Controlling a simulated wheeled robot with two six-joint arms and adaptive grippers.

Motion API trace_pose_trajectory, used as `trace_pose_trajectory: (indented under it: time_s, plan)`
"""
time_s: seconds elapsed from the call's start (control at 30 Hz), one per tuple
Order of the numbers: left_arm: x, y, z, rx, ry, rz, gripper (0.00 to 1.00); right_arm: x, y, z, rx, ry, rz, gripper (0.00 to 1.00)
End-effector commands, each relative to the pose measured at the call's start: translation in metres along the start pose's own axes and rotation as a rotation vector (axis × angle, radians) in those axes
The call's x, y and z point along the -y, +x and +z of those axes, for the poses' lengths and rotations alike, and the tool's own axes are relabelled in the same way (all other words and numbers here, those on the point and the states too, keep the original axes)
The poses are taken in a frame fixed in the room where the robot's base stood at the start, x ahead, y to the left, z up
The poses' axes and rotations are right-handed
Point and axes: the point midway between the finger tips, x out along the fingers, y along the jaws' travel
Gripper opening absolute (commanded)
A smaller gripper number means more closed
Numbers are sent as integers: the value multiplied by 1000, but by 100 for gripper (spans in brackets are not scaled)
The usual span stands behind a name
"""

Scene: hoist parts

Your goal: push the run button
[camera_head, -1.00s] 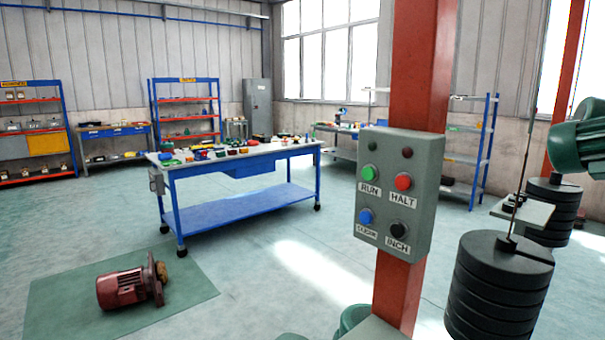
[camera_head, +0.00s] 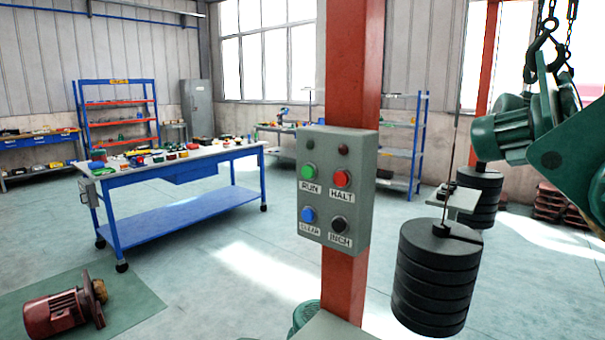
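A grey control box (camera_head: 336,187) is fixed on a red post (camera_head: 352,65) near the middle of the view. Its green RUN button (camera_head: 309,171) is at the upper left of the box, with a label below it. The red HALT button (camera_head: 342,178) is to its right. The blue CLEAR button (camera_head: 308,214) and the black INCH button (camera_head: 340,224) are below. Two dark lamps sit above the buttons, and neither looks lit. Neither of my grippers shows in the view.
A stack of black weights (camera_head: 434,277) hangs right of the post, close by. Green hoist machinery (camera_head: 560,140) with a hook and chains is at the right. A blue workbench (camera_head: 180,190) stands at the left, and a red motor (camera_head: 62,311) lies on a green mat (camera_head: 135,305).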

Motion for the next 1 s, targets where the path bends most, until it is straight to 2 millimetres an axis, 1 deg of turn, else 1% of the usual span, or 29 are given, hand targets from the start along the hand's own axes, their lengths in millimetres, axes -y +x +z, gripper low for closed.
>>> trace_pose_trajectory:
  time_s: [0.4,0.57,0.6,0.67,1.0]
  plan:
    - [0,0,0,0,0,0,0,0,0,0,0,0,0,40]
    - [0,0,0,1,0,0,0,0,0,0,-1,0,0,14]
    - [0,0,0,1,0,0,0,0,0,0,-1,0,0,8]
    - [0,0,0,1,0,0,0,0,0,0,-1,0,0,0]
    - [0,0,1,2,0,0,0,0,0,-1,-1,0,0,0]
